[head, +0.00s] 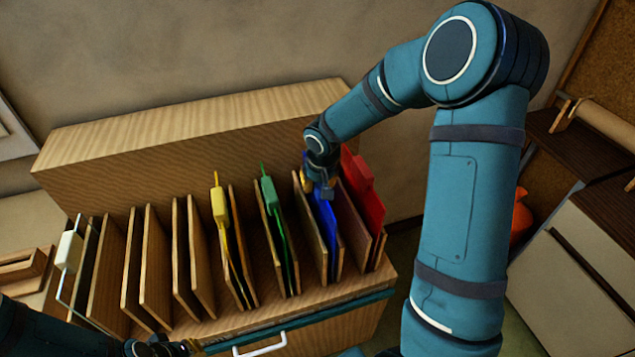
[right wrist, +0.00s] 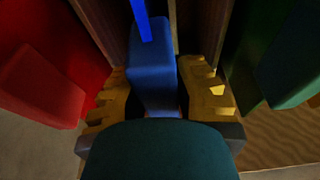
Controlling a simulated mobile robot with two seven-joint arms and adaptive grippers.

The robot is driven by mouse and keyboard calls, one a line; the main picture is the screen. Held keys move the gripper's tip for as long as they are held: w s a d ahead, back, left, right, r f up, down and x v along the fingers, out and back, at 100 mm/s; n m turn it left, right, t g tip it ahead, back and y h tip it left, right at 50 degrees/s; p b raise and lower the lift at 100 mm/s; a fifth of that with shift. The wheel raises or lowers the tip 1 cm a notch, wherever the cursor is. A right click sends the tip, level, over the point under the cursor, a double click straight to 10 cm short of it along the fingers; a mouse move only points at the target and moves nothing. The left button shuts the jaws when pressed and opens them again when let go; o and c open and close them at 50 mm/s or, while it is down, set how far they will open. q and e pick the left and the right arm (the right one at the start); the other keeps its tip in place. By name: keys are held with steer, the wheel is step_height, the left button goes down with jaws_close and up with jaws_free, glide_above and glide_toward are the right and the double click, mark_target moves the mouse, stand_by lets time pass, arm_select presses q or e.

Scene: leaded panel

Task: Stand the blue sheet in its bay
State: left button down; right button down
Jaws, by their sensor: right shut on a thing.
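The blue sheet (head: 326,222) stands upright between two wooden dividers in the rack, towards its right end. Its blue tab (right wrist: 152,75) lies between the yellow fingers of my right gripper (right wrist: 157,100). In the head view my right gripper (head: 320,186) is at the top of the blue sheet, shut on its tab. The sheet's lower edge is hidden between the dividers, so I cannot tell whether it rests on the bottom. My left gripper (head: 168,348) is at the lower left edge, mostly cut off.
A red sheet (head: 368,205) stands right of the blue one. Green (head: 275,225) and yellow (head: 225,235) sheets stand left of it, and a clear sheet with a white tab (head: 68,252) is at the far left. Several bays between show no sheet. A wooden back box (head: 200,150) rises behind.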

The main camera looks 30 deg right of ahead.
steer(key=c, duration=0.8)
jaws_free()
steer(key=shift+r, duration=0.15)
steer(key=shift+f, duration=0.2)
steer(key=v, duration=1.2)
steer(key=shift+a+r, duration=0.1)
steer(key=shift+r, duration=0.05)
